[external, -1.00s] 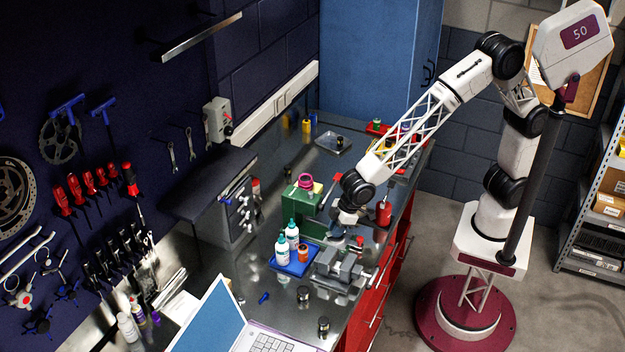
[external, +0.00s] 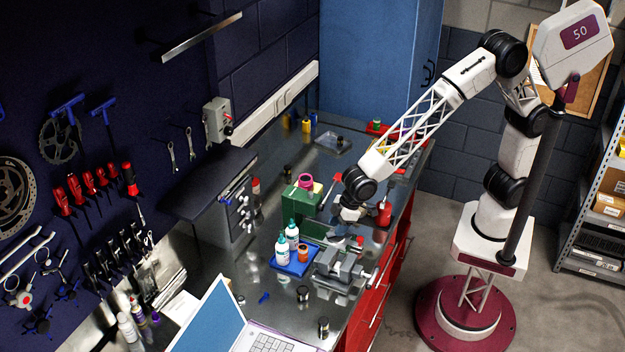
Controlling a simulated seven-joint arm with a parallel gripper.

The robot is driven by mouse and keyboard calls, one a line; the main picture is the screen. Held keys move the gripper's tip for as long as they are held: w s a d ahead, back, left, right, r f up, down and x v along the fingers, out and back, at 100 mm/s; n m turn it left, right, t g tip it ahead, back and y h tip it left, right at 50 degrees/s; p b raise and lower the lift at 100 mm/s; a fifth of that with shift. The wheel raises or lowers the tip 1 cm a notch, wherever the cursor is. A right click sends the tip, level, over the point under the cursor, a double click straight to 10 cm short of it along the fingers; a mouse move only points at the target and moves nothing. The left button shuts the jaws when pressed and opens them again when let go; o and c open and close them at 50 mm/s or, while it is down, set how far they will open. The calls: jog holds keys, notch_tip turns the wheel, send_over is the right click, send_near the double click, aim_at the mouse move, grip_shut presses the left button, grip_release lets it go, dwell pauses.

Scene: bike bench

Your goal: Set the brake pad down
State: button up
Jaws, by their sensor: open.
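My gripper (external: 343,226) points down above the metal bench, just behind the grey vise (external: 340,268) and to the right of the green box (external: 305,203). Its fingers are small and dark in this view, and it is open. I cannot make out the brake pad with certainty. Small dark and red shapes lie just under the fingertips at the back of the vise, too small to tell apart.
A blue tray (external: 283,268) with white bottles (external: 282,250) stands left of the vise. A red oil can (external: 384,214) stands close to the right of my gripper. A laptop (external: 215,318) and dark cylinders (external: 303,294) are at the front. A shallow tray (external: 333,144) lies farther back.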

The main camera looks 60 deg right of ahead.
jog(key=v, duration=1)
jog(key=shift+r, duration=0.25)
jog(key=s+d+r+m+h, duration=0.1)
jog(key=d+r+m, duration=0.15)
jog(key=d, duration=1.35)
jog(key=d+r+m+h, duration=0.15)
jog(key=d+r, duration=0.25)
jog(key=d, duration=1.2)
jog(key=s+d+f+m, duration=0.1)
jog(key=s+d+m, duration=0.4)
jog(key=s+d, duration=1.4)
jog(key=shift+d+g+h, duration=0.3)
jog(key=shift+d+h, duration=0.15)
jog(key=shift+d, duration=1.4)
